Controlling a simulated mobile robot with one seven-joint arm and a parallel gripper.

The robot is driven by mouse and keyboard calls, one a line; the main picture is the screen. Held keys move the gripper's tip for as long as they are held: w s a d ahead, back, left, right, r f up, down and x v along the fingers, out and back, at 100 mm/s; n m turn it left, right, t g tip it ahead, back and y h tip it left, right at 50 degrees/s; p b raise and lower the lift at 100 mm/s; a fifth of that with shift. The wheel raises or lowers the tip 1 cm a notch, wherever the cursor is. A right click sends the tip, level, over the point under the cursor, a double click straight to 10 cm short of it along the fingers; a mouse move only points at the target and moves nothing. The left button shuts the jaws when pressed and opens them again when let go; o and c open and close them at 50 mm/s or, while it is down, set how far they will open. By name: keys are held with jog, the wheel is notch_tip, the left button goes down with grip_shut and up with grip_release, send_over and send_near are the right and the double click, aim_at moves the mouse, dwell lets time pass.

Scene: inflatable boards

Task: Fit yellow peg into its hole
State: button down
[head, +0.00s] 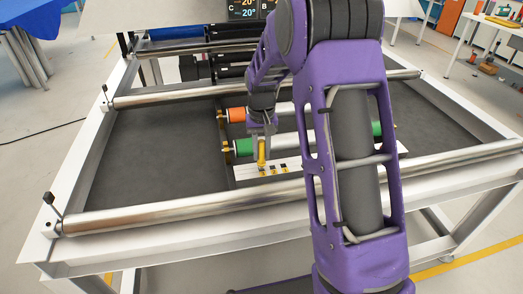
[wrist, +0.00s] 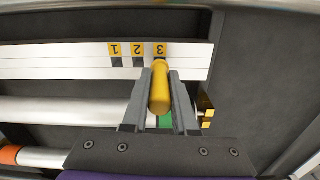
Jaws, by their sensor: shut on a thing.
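My gripper (head: 262,143) is shut on the yellow peg (head: 262,156), over the near edge of the white board (head: 310,163). In the wrist view my gripper (wrist: 161,78) has one grey finger on each side of the yellow peg (wrist: 160,92). The white board (wrist: 60,62) carries yellow labels 1 (wrist: 115,49), 2 (wrist: 138,49) and 3 (wrist: 160,50). Dark square holes show beside labels 1 (wrist: 117,62) and 2 (wrist: 139,62). The peg's end is beside label 3 and covers the place of its hole. I cannot tell whether the peg is in it.
Metal rollers with green (head: 244,147) and orange (head: 236,115) ends lie next to the board, close to my gripper. Brass-coloured blocks (wrist: 206,110) stand right of the fingers. The dark table bed (head: 150,150) is clear on the left. A long metal roller (head: 180,215) runs along the front.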

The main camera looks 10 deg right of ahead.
jog(key=shift+f+b, duration=0.5)
jog(key=shift+f, duration=0.5)
jog(key=c, duration=0.6)
grip_release()
jog(key=shift+r, duration=0.1)
notch_tip(320, 180, up, 17)
jog(key=p, duration=0.2)
jog(key=shift+r+p, duration=0.1)
jog(key=shift+p, duration=0.3)
